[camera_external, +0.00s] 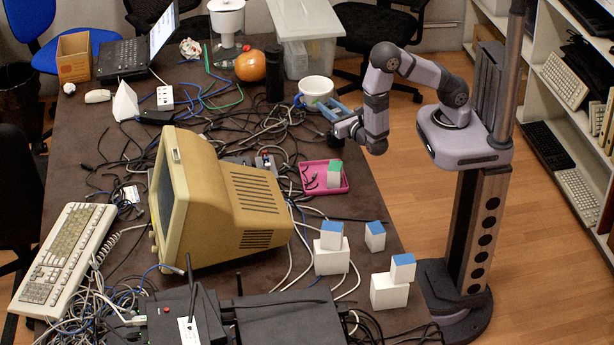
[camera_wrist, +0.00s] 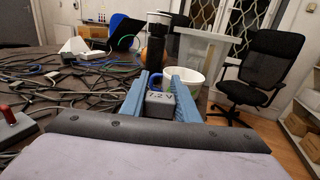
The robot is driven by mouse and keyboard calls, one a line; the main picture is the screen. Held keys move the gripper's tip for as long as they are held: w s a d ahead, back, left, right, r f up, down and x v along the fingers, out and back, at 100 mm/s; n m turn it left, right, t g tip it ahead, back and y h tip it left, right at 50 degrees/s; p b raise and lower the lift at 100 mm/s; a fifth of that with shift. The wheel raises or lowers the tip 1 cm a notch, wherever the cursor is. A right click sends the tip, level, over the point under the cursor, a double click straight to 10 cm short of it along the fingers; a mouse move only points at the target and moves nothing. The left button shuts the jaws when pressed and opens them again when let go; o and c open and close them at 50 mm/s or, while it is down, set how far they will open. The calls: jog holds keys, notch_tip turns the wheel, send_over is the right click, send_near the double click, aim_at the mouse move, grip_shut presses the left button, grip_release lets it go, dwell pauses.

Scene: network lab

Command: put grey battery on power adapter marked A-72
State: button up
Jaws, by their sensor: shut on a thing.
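My gripper (camera_wrist: 161,77) has two blue fingers in the wrist view and is shut on a grey battery (camera_wrist: 160,104) marked "7.2 V". In the external view my gripper (camera_external: 329,109) is above the table's right side, just below the white mug (camera_external: 316,91). The battery cannot be made out there. I can read no label A-72 in either view, so I cannot tell which thing is that power adapter.
A pink tray (camera_external: 313,188) holds a green-topped white block (camera_external: 334,177). Blue-topped white blocks (camera_external: 375,241) and white cubes (camera_external: 331,260) stand at the front right. A beige monitor (camera_external: 220,205) fills the middle. Tangled cables cover much of the table.

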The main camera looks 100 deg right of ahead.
jog(key=shift+f, duration=1.25)
jog(key=shift+f, duration=0.15)
jog(key=o, duration=1.1)
